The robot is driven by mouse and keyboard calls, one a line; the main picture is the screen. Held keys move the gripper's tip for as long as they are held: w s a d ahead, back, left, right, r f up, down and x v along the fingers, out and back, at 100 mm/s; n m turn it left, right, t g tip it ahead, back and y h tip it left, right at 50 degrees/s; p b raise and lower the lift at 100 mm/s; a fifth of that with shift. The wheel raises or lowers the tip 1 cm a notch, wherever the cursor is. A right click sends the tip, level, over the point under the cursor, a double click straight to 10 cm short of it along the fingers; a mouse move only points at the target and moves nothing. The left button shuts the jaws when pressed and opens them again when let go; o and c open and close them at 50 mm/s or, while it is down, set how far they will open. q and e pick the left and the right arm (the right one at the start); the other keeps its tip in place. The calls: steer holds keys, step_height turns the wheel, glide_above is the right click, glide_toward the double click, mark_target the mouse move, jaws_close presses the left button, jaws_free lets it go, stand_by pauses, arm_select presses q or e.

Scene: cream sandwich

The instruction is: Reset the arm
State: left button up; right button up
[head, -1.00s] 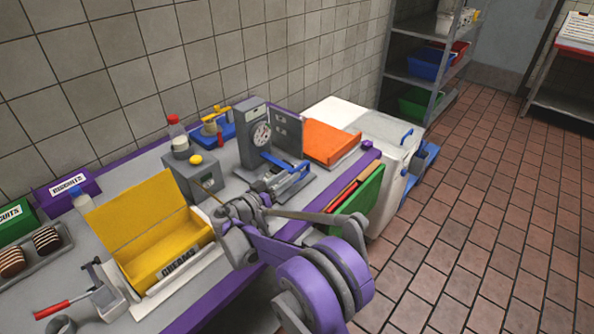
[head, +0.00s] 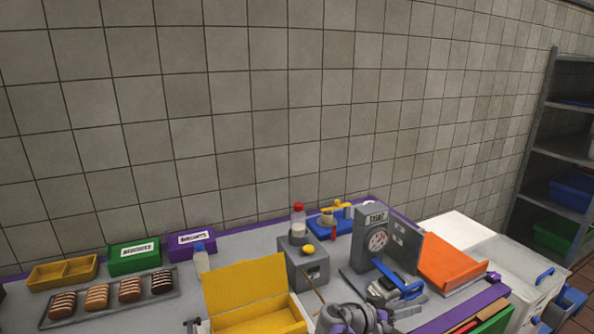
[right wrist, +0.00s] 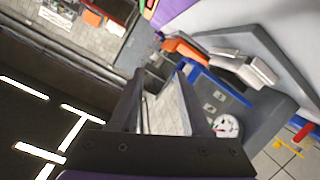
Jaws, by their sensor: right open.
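My right gripper (head: 350,317) shows at the bottom edge of the head view, partly cut off, in front of the grey machine with a dial (head: 376,238) and its blue handle (head: 400,278). In the right wrist view the right gripper (right wrist: 160,75) is open, with its two dark fingers apart and nothing between them. The dial machine also shows there, tilted, beyond the fingers (right wrist: 228,127).
A yellow open box (head: 245,284) stands left of my right gripper. A grey box with a yellow button (head: 305,268) stands behind it. A tray of biscuits (head: 75,314), green and purple boxes (head: 134,256) and an orange panel (head: 450,262) lie on the worktop.

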steer(key=s+a+f+n+y+p, duration=0.1)
steer(key=s+a+n+y, duration=0.1)
steer(key=s, duration=0.8)
steer(key=s+a+f+n+y+p, duration=0.1)
steer(key=s+a+y, duration=0.4)
steer(key=s, duration=0.5)
steer(key=s+a+f+n+y+p, duration=0.1)
steer(key=s+a+f+n+y, duration=0.1)
steer(key=s+a+n+y, duration=0.2)
steer(key=s+y, duration=0.3)
steer(key=s, duration=0.3)
steer(key=shift+f+n+g, duration=0.2)
steer(key=shift+n+g, duration=0.1)
steer(key=shift+n, duration=0.1)
